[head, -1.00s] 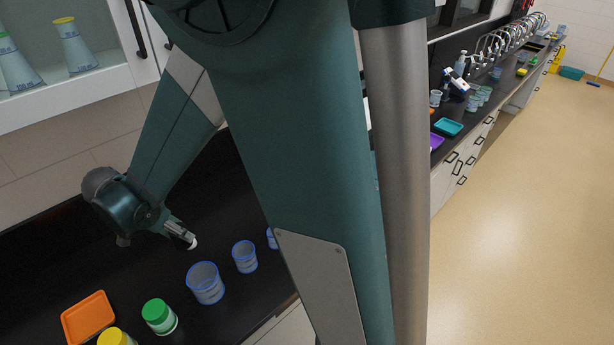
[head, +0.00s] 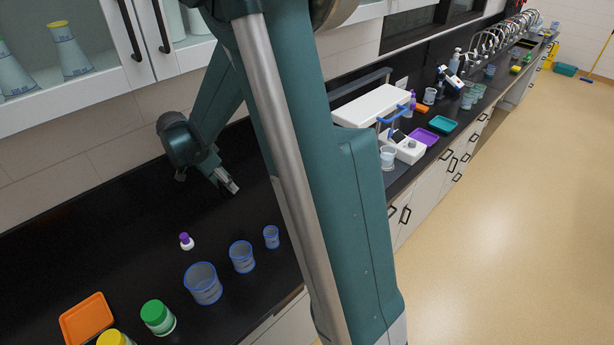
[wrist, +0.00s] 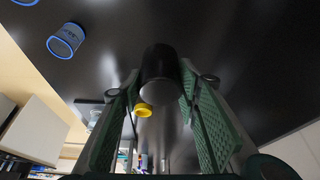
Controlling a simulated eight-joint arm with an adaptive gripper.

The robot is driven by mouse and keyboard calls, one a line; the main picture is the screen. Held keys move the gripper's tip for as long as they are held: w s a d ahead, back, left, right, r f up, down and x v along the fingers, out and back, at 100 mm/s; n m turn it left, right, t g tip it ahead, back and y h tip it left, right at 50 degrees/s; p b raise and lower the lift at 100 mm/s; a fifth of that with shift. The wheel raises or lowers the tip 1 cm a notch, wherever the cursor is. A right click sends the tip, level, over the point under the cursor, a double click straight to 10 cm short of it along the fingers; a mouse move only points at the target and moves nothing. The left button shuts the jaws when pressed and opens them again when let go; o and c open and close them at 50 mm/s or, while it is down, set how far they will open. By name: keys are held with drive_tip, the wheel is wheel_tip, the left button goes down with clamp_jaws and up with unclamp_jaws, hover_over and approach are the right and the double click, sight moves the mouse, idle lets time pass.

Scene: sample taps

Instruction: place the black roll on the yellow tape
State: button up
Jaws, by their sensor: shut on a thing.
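My gripper (wrist: 160,78) is shut on the black roll (wrist: 161,65), which sits between the green-padded fingers in the wrist view. A small yellow ring, the yellow tape (wrist: 144,110), shows just below the roll's lower edge in that view. I cannot tell whether the two touch. In the head view my gripper (head: 230,187) is low over the black bench, near the wall. There the roll is hard to make out against the dark bench, and I do not see the tape.
A purple-capped bottle (head: 187,241) stands on the bench left of my gripper. Blue-rimmed beakers (head: 203,284), a green-lidded jar (head: 158,317) and an orange tray (head: 87,318) are nearer the front. A white instrument (head: 372,105) stands beyond my arm. Bare bench surrounds the gripper.

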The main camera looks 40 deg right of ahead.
drive_tip(key=s+d+m, duration=0.2)
drive_tip(key=d, duration=1.5)
drive_tip(key=s+d+m+g+p, duration=0.1)
drive_tip(key=s+d+m, duration=0.1)
drive_tip(key=d, duration=1.5)
drive_tip(key=shift+s+d+r+g, duration=0.15)
drive_tip(key=shift+s+r+g, duration=0.15)
drive_tip(key=shift+s+r, duration=0.15)
wheel_tip(320, 180, down, 6)
drive_tip(key=shift+f, duration=0.15)
drive_tip(key=shift+f, duration=1.85)
drive_tip(key=shift+f, duration=0.25)
